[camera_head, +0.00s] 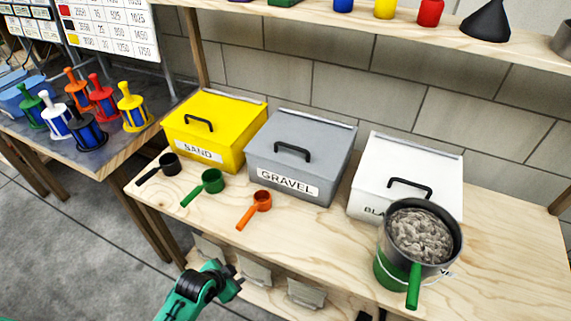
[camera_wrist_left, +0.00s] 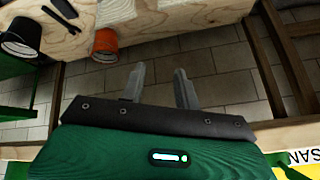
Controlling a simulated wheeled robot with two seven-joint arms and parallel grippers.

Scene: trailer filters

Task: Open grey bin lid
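The grey bin (camera_head: 290,185), labelled GRAVEL, stands on the wooden bench between a yellow bin and a white bin. Its grey lid (camera_head: 305,130) is shut, with a black bar handle (camera_head: 292,151) near its front. My left gripper (camera_head: 236,278) is low in front of the bench, below the orange scoop and well away from the lid. In the left wrist view its two grey fingers (camera_wrist_left: 160,85) stand apart with nothing between them. Dark bits at the bottom edge of the head view could be my right gripper; I cannot tell its state.
The yellow SAND bin (camera_head: 222,125) and white bin (camera_head: 415,165) are shut. Black (camera_head: 170,163), green (camera_head: 212,181) and orange (camera_head: 261,201) scoops lie along the bench front. A pot of grey stones (camera_head: 420,237) sits on a bucket before the white bin. A shelf (camera_head: 350,22) runs above.

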